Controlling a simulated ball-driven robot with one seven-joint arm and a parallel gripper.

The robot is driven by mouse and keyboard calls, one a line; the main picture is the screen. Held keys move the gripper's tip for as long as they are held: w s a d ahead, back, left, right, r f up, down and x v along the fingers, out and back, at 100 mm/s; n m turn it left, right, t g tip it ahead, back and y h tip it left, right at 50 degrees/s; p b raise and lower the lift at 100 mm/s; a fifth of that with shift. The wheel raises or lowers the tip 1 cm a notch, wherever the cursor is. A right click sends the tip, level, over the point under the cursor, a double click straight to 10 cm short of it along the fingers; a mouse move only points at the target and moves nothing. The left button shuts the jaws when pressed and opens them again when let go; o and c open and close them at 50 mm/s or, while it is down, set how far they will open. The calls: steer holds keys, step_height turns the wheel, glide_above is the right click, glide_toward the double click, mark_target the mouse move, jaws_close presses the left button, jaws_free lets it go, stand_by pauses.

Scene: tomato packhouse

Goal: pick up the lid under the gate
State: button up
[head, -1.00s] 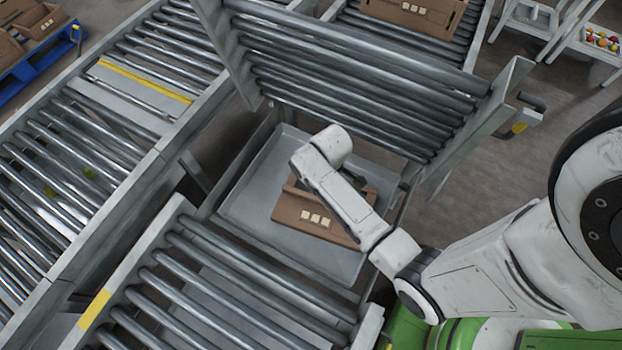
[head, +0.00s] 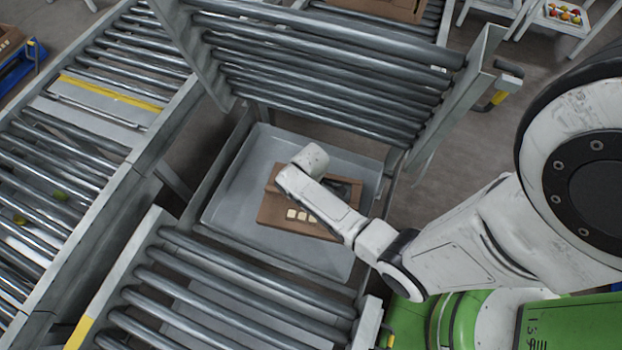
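The lid (head: 285,213) is a flat brown cardboard piece with several small pale squares on its face. It lies on a grey metal tray (head: 232,190) below the raised roller gate (head: 320,75). My arm reaches over the lid from the right and covers part of it. My gripper (head: 340,187) shows only as a dark shape beside the arm's end, over the lid's far right part. Its fingertips are hidden, so I cannot tell whether they are open or touch the lid.
Roller conveyors run along the left (head: 60,160) and at the front (head: 230,290). The gate's side plate and handle (head: 505,78) stand near my arm on the right. Bare tray shows around the lid. A brown box (head: 400,8) sits on the far conveyor.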

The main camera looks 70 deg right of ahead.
steer(key=shift+c, duration=0.3)
jaws_close()
steer(key=shift+r, duration=0.15)
